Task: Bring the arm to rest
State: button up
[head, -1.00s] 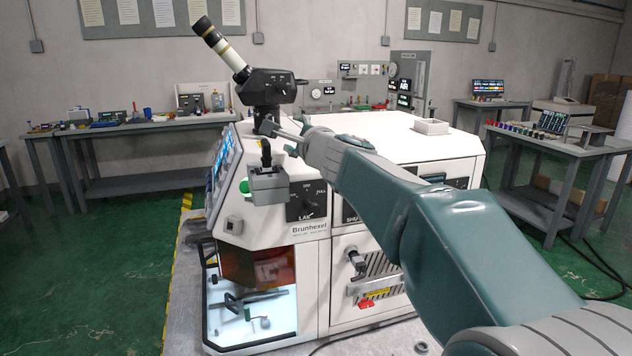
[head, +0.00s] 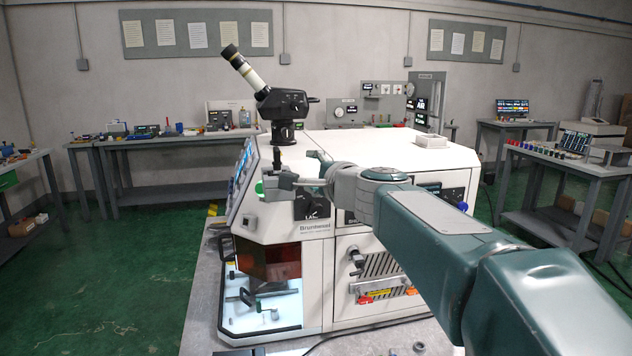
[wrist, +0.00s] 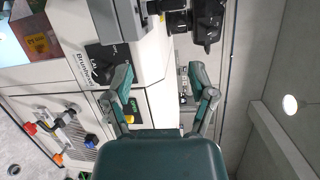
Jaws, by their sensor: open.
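My gripper (head: 298,168) is open and empty in the head view, held in front of the white machine's (head: 375,152) front upper edge. Its fingers point left, near the joystick box below the black eyepiece unit (head: 283,103). In the wrist view my gripper (wrist: 160,85) shows two dark green fingers spread wide with nothing between them. Behind them the machine's front panel (wrist: 70,25) appears turned sideways. My arm reaches in from the lower right of the head view. Part of the machine's front is hidden behind it.
The machine has an amber window over a lit bay (head: 262,310) and a slotted panel with red and yellow tags. A small white tray (head: 432,141) sits on its top. Workbenches (head: 165,145) stand along the back wall. Open green floor lies to the left.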

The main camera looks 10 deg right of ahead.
jog(key=shift+s+a+f+n, duration=0.2)
jog(key=shift+s+n, duration=0.05)
jog(key=shift+s, duration=0.1)
jog(key=shift+s+a+f+n, duration=0.15)
jog(key=shift+s+n, duration=0.1)
jog(key=shift+s, duration=0.1)
